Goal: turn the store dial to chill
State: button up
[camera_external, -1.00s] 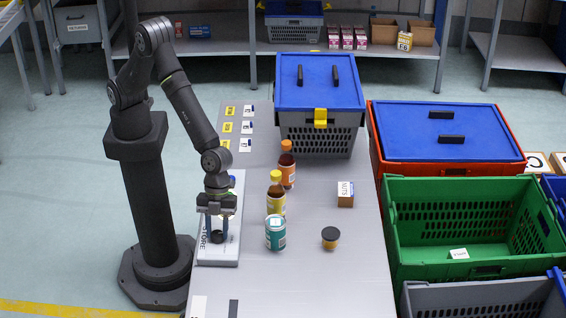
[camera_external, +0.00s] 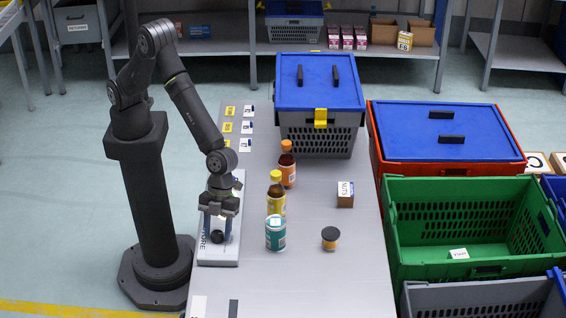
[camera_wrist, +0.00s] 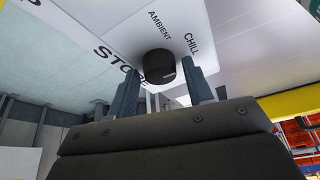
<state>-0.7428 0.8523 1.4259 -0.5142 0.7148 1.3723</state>
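The store dial is a round black knob (camera_wrist: 159,66) on a white panel (camera_wrist: 110,22) printed STORE, AMBIENT and CHILL. In the wrist view AMBIENT is above the knob and CHILL is at its upper right; its pointer setting cannot be made out. In the external view the knob (camera_external: 217,237) sits on the panel (camera_external: 232,256) at the table's left edge. My gripper (camera_external: 217,229) points down over it. In the wrist view its fingers (camera_wrist: 160,68) stand apart on either side of the knob, with a narrow gap showing at each side.
A teal-labelled can (camera_external: 275,233), a yellow-topped bottle (camera_external: 276,196) and an orange-topped bottle (camera_external: 287,166) stand close right of my gripper. A dark-lidded jar (camera_external: 330,238) and a NUTS box (camera_external: 345,194) are farther right. A blue-lidded grey tote (camera_external: 318,95) stands behind.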

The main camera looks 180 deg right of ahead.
jog(key=shift+o, duration=0.4)
jog(key=shift+r, duration=0.1)
jog(key=shift+r, duration=0.2)
jog(key=v, duration=1.7)
jog(key=shift+s, duration=0.15)
jog(key=shift+f, duration=0.2)
jog(key=x, duration=1.7)
jog(key=shift+w+f, duration=0.1)
jog(key=shift+w, duration=0.1)
